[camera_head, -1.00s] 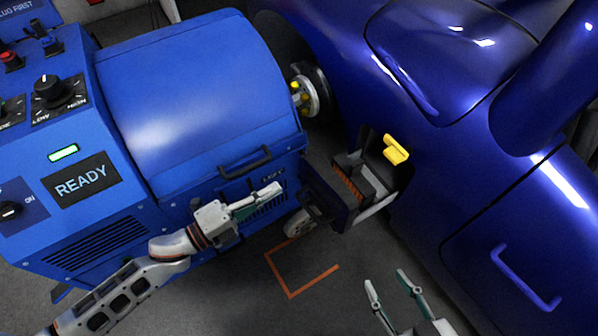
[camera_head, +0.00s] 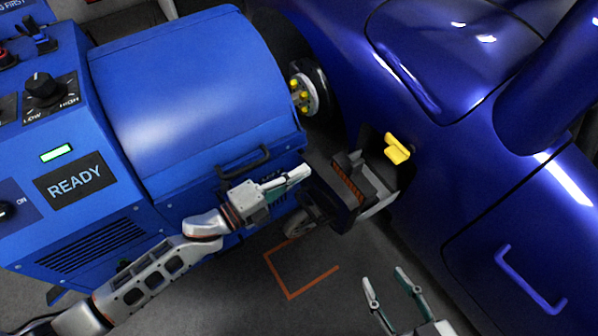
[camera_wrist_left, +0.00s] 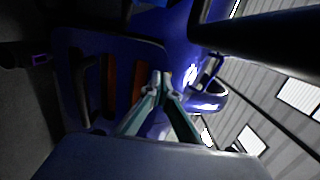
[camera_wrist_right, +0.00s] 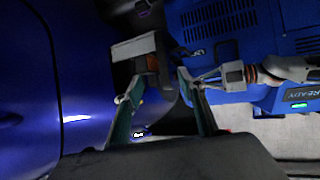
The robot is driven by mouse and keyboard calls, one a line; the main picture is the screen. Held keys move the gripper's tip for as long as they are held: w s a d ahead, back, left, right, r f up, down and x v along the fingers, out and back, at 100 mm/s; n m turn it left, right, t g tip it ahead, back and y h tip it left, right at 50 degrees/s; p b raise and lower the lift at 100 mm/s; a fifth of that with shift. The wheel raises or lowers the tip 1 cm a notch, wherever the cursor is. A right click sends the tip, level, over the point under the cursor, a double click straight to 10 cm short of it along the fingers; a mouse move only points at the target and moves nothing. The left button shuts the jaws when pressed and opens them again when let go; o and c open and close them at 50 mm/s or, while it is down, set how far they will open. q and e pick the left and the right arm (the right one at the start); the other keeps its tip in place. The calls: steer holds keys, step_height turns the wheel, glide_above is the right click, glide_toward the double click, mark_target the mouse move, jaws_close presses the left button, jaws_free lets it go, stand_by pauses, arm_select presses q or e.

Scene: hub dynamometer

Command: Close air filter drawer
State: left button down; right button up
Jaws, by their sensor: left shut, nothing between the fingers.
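The air filter drawer (camera_head: 328,203) sticks out of the side of the blue car, with an orange-brown filter (camera_head: 347,186) showing in its open top. Its dark front faces the blue machine. In the left wrist view the drawer (camera_wrist_left: 62,55) and orange filter strips (camera_wrist_left: 110,85) show beyond the fingers. My left gripper (camera_head: 304,170) is shut and empty, its tips close to the drawer's front edge; I cannot tell whether they touch. My right gripper (camera_head: 386,277) is open and empty, below and to the right of the drawer; it also shows in the right wrist view (camera_wrist_right: 150,87).
The blue machine (camera_head: 190,90) with a READY sign fills the left, with a black handle (camera_head: 243,162) near my left gripper. Floor with an orange corner mark (camera_head: 290,297) is clear below.

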mark_target(325, 161)
steer(key=shift+f, duration=0.1)
arm_select(q)
steer(key=shift+w+d, duration=0.4)
steer(key=shift+d, duration=0.1)
steer(key=x, duration=0.8)
steer(key=shift+d, duration=0.4)
steer(key=b+x, duration=0.2)
steer(key=x, duration=0.9)
steer(key=shift+s+d+b, duration=0.25)
steer(key=shift+d+b, duration=0.05)
steer(key=shift+d, duration=0.05)
arm_select(e)
steer(key=shift+w+a+r+m+t+y, duration=0.15)
steer(key=shift+w+a+r, duration=0.1)
steer(key=shift+a+r, duration=0.3)
steer(key=shift+w+a+r+m+t+y, duration=0.15)
steer(key=shift+w+a+r, duration=0.1)
steer(key=shift+a+r, duration=0.2)
arm_select(q)
steer(key=shift+r, duration=0.15)
steer(key=shift+a, duration=0.1)
